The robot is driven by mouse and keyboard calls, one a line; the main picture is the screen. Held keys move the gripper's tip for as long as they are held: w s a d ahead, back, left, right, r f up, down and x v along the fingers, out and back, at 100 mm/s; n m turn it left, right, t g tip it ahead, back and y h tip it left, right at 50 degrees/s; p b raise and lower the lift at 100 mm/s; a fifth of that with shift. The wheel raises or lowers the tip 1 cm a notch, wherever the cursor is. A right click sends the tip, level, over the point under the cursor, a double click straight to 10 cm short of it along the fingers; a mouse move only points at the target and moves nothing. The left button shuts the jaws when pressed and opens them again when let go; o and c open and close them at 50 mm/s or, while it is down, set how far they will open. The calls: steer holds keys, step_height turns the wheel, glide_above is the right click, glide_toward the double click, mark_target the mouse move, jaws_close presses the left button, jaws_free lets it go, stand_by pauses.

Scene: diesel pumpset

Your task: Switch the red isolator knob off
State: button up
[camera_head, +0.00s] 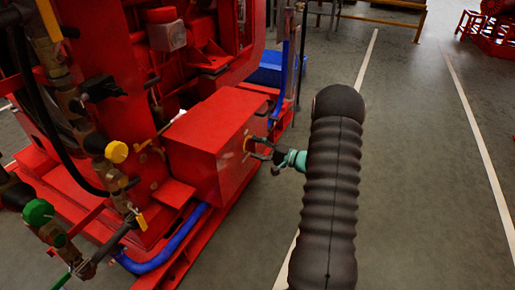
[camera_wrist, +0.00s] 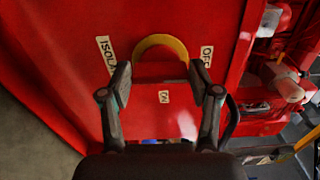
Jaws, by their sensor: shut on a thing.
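The red isolator knob (camera_wrist: 160,68) is on the side of a red box (camera_head: 207,138). In the wrist view a yellow ring (camera_wrist: 160,42) arches behind it, and red on red makes its outline hard to see. My gripper (camera_wrist: 160,73) has one fingertip at each side of the knob and is shut on it. In the head view my gripper (camera_head: 258,149) reaches the box's right face, and its fingers partly hide the knob. An OFF label (camera_wrist: 207,57) is beside the right fingertip, an ON label (camera_wrist: 164,97) is between the fingers, and an ISOLA... label (camera_wrist: 106,54) is at left.
Red pumpset machinery (camera_head: 205,50) rises behind the box. Pipes with a yellow cap (camera_head: 117,152) and a green cap (camera_head: 38,212) stand at left. A blue box (camera_head: 275,70) lies behind. The grey floor (camera_head: 420,150) at right is clear.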

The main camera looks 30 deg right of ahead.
stand_by(0.5)
steer(key=o, duration=1.1)
steer(key=shift+o, duration=0.2)
steer(key=v, duration=1.2)
steer(key=shift+w, duration=0.1)
